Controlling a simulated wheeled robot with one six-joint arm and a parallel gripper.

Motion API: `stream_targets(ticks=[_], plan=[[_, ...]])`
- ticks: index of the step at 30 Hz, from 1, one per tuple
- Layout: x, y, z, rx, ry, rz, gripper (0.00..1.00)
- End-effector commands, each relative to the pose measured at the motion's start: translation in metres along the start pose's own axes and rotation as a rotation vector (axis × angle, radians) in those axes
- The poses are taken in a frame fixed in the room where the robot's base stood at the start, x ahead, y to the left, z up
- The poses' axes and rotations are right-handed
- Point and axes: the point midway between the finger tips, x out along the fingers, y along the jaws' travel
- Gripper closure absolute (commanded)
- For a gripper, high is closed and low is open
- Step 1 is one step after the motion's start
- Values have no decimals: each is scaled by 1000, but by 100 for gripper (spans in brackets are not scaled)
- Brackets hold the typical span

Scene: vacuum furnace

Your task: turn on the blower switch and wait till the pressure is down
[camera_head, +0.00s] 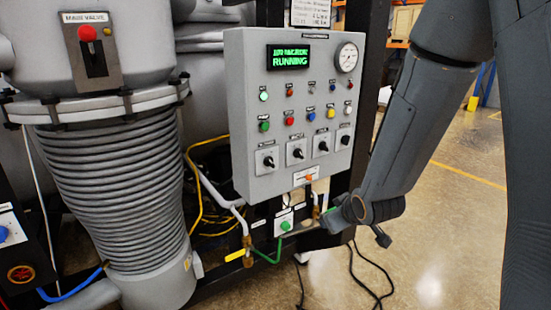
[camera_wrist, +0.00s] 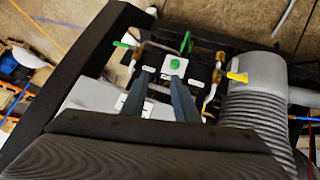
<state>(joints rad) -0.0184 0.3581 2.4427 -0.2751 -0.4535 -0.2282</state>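The grey control panel (camera_head: 245,150) fills the middle of the head view. Its green display (camera_head: 289,57) reads "RUNNING"; the line above is blurred. A round pressure gauge (camera_head: 347,57) is at its top right; its needle is too small to read. Several black rotary switches, such as the left one (camera_head: 269,161), line its lower part. Their labels are unreadable, so I cannot tell which is the blower's. My gripper (camera_wrist: 160,77) is open and empty in the wrist view, pointing toward a small box with a green button (camera_wrist: 175,63). That green button (camera_head: 285,225) also shows below the panel in the head view.
A yellow-handled valve (camera_head: 236,255) and pipes are below the panel. A large ribbed grey column (camera_head: 110,200) stands at left, under a main valve lever (camera_head: 93,50). Black cables (camera_head: 365,285) lie on the floor. The floor at right is clear.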

Motion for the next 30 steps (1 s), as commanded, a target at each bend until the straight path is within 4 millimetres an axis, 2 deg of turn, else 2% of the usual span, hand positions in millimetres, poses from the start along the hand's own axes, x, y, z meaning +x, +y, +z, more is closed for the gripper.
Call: stream_targets(ticks=[3, 6, 9, 12, 20, 30], plan=[[9, -8, -48, -116, 212, -9, 73], [8, -19, -85, -197, 398, -15, 73], [0, -32, -114, -254, 566, -20, 73], [-12, -42, -134, -289, 701, -23, 73], [-28, -54, -156, -317, 863, -22, 73], [0, -61, -192, -317, 870, -21, 73]])
